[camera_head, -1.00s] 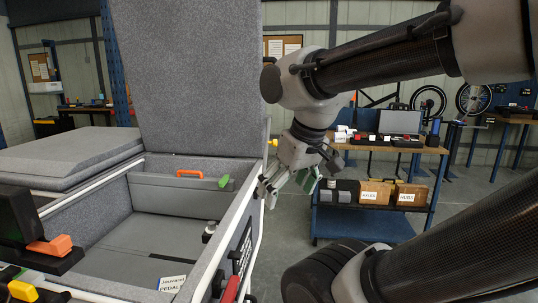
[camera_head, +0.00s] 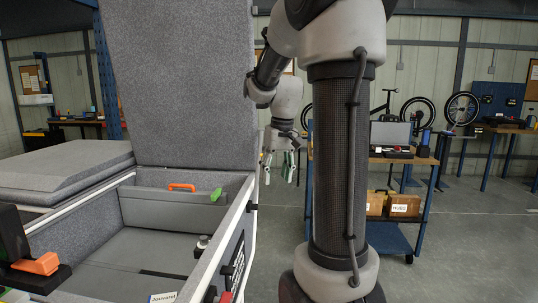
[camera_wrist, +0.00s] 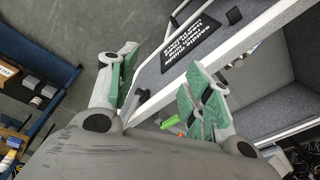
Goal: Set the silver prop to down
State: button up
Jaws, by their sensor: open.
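The large grey box (camera_head: 128,215) stands open at the left, its grey lid (camera_head: 190,85) upright. A thin pale bar (camera_head: 258,165) runs down from the lid's right edge to the box side; I cannot tell for sure that it is the silver prop. My gripper (camera_head: 279,168) hangs just right of this edge, open and empty, fingers pointing down. In the wrist view my gripper (camera_wrist: 163,75) has its green-padded fingers apart over the box's white rim (camera_wrist: 230,50). A thin pale tube (camera_wrist: 178,18) bends beside the rim.
An orange handle (camera_head: 181,186) and a green tab (camera_head: 216,194) sit on a divider inside the box. A blue shelf cart (camera_head: 425,200) stands at the right. Grey floor is free between cart and box.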

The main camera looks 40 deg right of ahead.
jog(key=w+d+f+n+t+y, duration=0.1)
jog(key=w+d+f+n, duration=0.2)
jog(key=w+d, duration=1.4)
jog(key=w+d+r+n+t, duration=0.2)
jog(key=w+r+n, duration=0.5)
jog(key=shift+n, duration=0.6)
jog(key=x, duration=0.7)
jog(key=shift+w+f, duration=0.25)
jog(key=shift+f, duration=0.05)
grip_shut()
